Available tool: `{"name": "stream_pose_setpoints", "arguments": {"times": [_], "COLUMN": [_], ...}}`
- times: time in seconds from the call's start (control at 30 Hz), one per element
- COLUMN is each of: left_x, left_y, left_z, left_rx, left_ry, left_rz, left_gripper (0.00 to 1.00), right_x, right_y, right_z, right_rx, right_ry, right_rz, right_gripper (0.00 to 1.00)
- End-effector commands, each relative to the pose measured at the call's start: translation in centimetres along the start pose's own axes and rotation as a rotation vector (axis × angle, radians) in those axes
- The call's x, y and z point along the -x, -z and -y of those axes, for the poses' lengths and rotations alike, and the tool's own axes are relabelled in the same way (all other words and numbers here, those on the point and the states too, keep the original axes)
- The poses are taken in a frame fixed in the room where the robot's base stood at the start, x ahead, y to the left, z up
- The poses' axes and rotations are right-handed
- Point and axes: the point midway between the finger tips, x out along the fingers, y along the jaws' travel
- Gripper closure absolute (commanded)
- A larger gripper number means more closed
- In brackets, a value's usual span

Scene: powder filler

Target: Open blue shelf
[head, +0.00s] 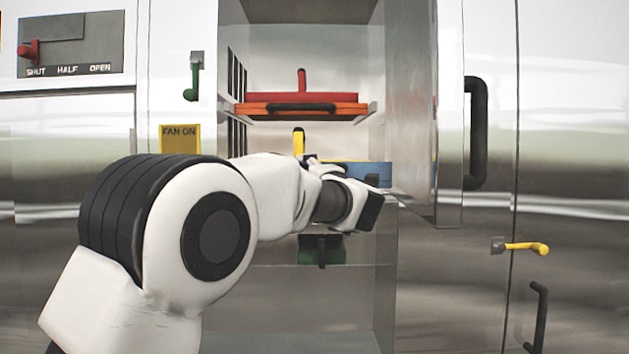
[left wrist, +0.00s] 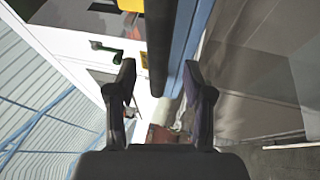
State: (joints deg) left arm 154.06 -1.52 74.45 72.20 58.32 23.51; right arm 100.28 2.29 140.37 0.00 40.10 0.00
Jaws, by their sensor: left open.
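The blue shelf (head: 368,172) is inside the open cabinet, in the middle, below the orange shelf. My left arm and gripper hide much of its front. My left gripper (left wrist: 160,80) is open. In the left wrist view, the blue shelf (left wrist: 187,45) is a long blue strip, with a dark bar handle (left wrist: 158,45) alongside it. The end of the handle appears between the two open fingers, apart from both. I cannot tell how deep it sits between them. The right gripper is not in view.
The orange shelf (head: 300,112) carries a red item (head: 302,97) above. A green shelf (head: 322,256) is below. The open cabinet door (head: 450,120) stands at the right with a black handle (head: 477,135). A yellow handle (head: 527,247) sticks out farther right.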

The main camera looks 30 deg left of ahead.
Motion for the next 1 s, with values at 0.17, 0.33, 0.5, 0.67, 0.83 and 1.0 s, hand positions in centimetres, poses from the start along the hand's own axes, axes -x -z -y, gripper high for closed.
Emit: {"name": "stream_pose_setpoints", "arguments": {"times": [0.17,0.33,0.5,0.67,0.83,1.0], "left_x": [4.6,7.0,7.3,7.2,7.2,6.9], "left_y": [0.0,0.0,0.1,0.0,0.0,-0.9], "left_z": [-0.1,0.0,0.0,0.0,0.0,3.9], "left_rx": [-0.003,0.000,0.001,0.001,0.001,-0.040], "left_ry": [-0.003,-0.001,0.000,0.000,0.000,0.033], "left_rz": [0.000,-0.001,-0.001,-0.001,-0.001,0.003], "left_gripper": [0.48,0.48,0.48,0.48,0.48,0.48], "right_x": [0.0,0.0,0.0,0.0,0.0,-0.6], "right_y": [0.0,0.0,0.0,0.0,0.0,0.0], "right_z": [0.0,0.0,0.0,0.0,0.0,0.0], "right_rx": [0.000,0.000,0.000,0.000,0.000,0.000], "right_ry": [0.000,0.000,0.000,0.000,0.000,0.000], "right_rz": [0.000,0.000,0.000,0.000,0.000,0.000], "right_gripper": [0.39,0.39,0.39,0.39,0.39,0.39]}}
